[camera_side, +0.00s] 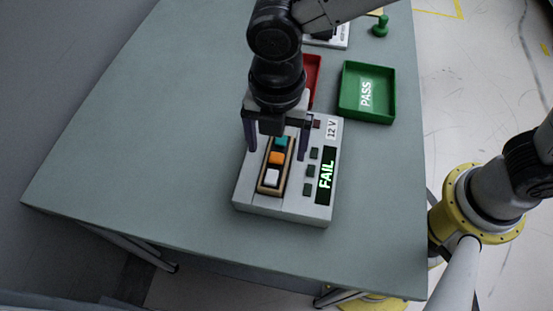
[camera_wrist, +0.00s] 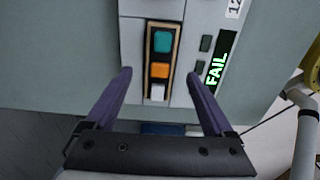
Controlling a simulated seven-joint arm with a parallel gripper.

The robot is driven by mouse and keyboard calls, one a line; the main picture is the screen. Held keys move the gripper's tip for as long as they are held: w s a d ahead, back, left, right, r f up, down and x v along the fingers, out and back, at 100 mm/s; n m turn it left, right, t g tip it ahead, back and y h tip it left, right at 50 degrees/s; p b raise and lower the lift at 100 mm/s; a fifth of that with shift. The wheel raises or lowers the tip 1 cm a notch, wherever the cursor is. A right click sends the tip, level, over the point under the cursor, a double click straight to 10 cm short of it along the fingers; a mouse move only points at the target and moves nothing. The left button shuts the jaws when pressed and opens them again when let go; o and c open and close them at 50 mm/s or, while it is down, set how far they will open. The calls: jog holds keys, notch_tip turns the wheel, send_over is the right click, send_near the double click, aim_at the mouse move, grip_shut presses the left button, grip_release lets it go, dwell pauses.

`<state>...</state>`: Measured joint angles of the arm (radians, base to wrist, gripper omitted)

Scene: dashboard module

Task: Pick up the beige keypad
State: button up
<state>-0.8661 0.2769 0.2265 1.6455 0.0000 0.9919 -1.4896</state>
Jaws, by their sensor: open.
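The beige keypad (camera_side: 261,183) is a narrow tan frame with a teal, an orange and a white button. It sits in the grey test module, beside the lit FAIL display. In the wrist view the keypad (camera_wrist: 149,86) is upright in the picture, between the two fingers and beyond their tips. My gripper (camera_side: 278,145) is above the module in the side view, its purple fingers apart on either side of the keypad's far part. The wrist view shows my gripper (camera_wrist: 159,73) open with nothing between the fingers. I cannot tell the exact height of the fingertips over the module.
The grey module (camera_side: 245,205) stands on the grey-green table (camera_side: 150,140) and reads FAIL. A green PASS tray (camera_side: 384,117) is behind it at right. A red tray (camera_side: 313,78) is partly hidden by my arm. A green stamp-like object (camera_side: 380,28) stands farther back. The table's left side is clear.

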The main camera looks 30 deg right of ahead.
aim_at(276, 164)
jog(key=shift+f, duration=1.35)
jog(key=shift+r, duration=0.1)
grip_shut()
